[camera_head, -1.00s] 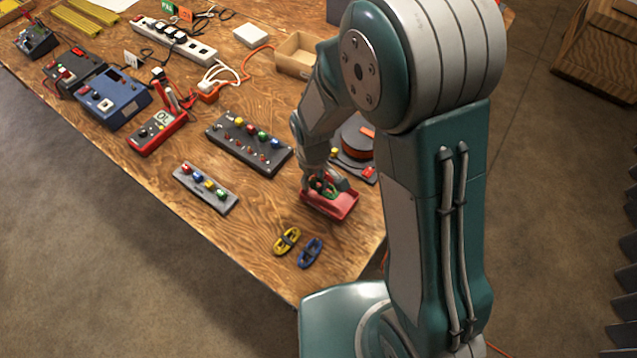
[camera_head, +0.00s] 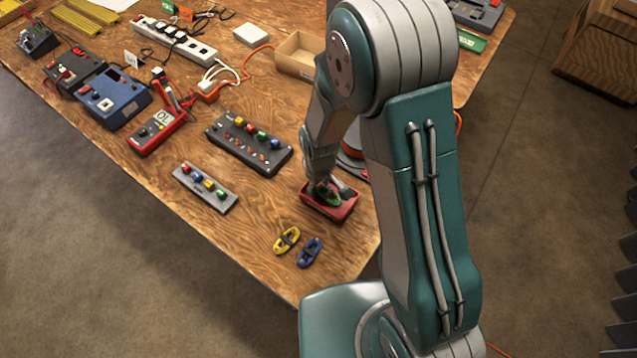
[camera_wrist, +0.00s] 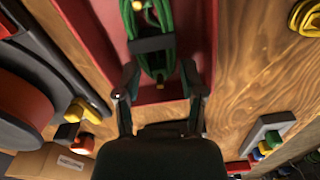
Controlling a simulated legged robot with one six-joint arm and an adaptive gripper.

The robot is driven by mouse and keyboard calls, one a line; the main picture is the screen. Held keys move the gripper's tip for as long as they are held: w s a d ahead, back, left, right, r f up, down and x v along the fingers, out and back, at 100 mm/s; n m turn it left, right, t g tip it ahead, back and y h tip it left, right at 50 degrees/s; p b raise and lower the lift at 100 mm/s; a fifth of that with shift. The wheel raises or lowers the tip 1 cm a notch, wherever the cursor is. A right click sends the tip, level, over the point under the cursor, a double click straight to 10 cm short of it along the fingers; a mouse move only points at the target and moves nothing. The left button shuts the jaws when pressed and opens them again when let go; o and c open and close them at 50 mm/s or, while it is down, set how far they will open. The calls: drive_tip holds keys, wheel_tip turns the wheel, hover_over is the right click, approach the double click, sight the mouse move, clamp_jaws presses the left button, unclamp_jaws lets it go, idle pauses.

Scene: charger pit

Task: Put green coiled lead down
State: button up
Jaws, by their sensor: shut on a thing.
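The green coiled lead (camera_head: 327,197) is a bundle with a dark band round its middle. It also shows in the wrist view (camera_wrist: 182,22), running up between the fingers. My gripper (camera_wrist: 160,97) is shut on the lead; its fingers stand on either side of the bundle. In the head view my gripper (camera_head: 328,188) is low at the red tray (camera_head: 341,215), with the lead inside the tray's outline. The red tray also fills the middle of the wrist view (camera_wrist: 108,22). Whether the lead touches the tray floor I cannot tell.
A yellow lead (camera_head: 287,240) and a blue lead (camera_head: 309,252) lie in front of the tray. A black terminal box (camera_head: 248,143) and a grey one (camera_head: 205,188) stand to the left. A reel (camera_wrist: 28,105) is close beside the tray. The table's front corner is clear.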

drive_tip(key=shift+f, duration=0.25)
drive_tip(key=o, duration=0.9)
drive_tip(key=shift+r, duration=0.1)
wheel_tip(320, 180, up, 13)
drive_tip(key=shift+r, duration=0.1)
wheel_tip(320, 180, up, 6)
drive_tip(key=m+t, duration=0.1)
drive_tip(key=m, duration=0.1)
hover_over(331, 191)
drive_tip(key=s+d+r+m+t, duration=0.1)
drive_tip(key=s+d+r+m, duration=0.1)
drive_tip(key=s+d+r, duration=0.1)
drive_tip(key=s+d+r+m+t, duration=0.2)
drive_tip(key=s+d+r, duration=0.1)
drive_tip(key=s+r, duration=0.3)
drive_tip(key=s+d+r+m+t, duration=0.1)
drive_tip(key=s+d+r+m, duration=0.1)
drive_tip(key=s+d+r, duration=0.2)
drive_tip(key=shift+s+d+r+t, duration=0.1)
drive_tip(key=shift+s+r+t, duration=0.15)
drive_tip(key=shift+r, duration=0.3)
